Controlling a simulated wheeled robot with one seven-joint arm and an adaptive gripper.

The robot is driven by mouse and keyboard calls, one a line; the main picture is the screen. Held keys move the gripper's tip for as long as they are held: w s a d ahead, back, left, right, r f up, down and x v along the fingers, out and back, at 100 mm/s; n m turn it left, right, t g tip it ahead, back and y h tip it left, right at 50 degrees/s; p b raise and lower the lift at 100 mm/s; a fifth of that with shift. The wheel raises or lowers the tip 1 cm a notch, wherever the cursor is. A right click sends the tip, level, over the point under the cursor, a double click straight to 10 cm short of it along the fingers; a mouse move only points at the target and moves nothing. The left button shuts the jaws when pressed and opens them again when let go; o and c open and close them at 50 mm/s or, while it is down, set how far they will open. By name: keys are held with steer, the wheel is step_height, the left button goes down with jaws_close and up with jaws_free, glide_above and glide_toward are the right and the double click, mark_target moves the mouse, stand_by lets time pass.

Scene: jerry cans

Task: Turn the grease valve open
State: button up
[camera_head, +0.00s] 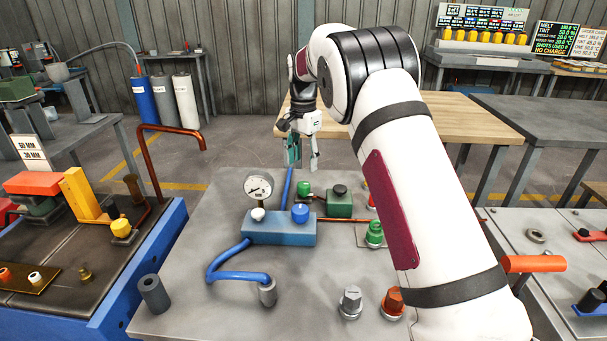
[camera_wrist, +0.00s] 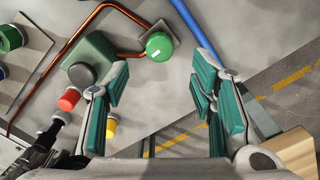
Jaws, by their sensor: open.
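No label I can read tells which knob is the grease valve. A round green knob (camera_wrist: 159,46) with a white mark sits on a small plate at a copper pipe in the wrist view; it appears as the green knob (camera_head: 304,188) at the bench's back in the head view. Beside it is a green block (camera_head: 339,210) with a dark round knob (camera_wrist: 82,75) on top. Another green valve (camera_head: 374,233) stands nearer, partly beside my arm. My gripper (camera_head: 300,155) is open and empty above the back of the bench; its teal-padded fingers (camera_wrist: 160,85) are apart, touching nothing.
A blue manifold (camera_head: 278,229) carries a pressure gauge (camera_head: 258,186) and a blue knob (camera_head: 300,212). Red (camera_wrist: 69,99) and yellow (camera_wrist: 111,128) knobs sit near the left finger. Silver (camera_head: 350,302) and orange (camera_head: 392,303) knobs stand in front. A blue hose (camera_wrist: 198,35) runs near the right finger.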

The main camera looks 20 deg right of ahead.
steer(key=shift+r, duration=2.2)
steer(key=s+r+n, duration=0.3)
steer(key=s+r, duration=0.4)
steer(key=s, duration=0.6)
steer(key=s+r+n, duration=0.2)
steer(key=s+r, duration=0.5)
steer(key=s, duration=0.5)
steer(key=s+f+n+t, duration=0.1)
steer(key=s+f+n, duration=0.3)
steer(key=s, duration=1)
steer(key=s+f+n, duration=0.2)
steer(key=s+f, duration=0.4)
steer(key=s, duration=0.8)
step_height(320, 180, up, 17)
steer(key=t+p, duration=0.3)
steer(key=p, duration=1.1)
steer(key=shift+d+f+p, duration=0.15)
steer(key=shift+d+p, duration=0.05)
steer(key=shift+p, duration=0.15)
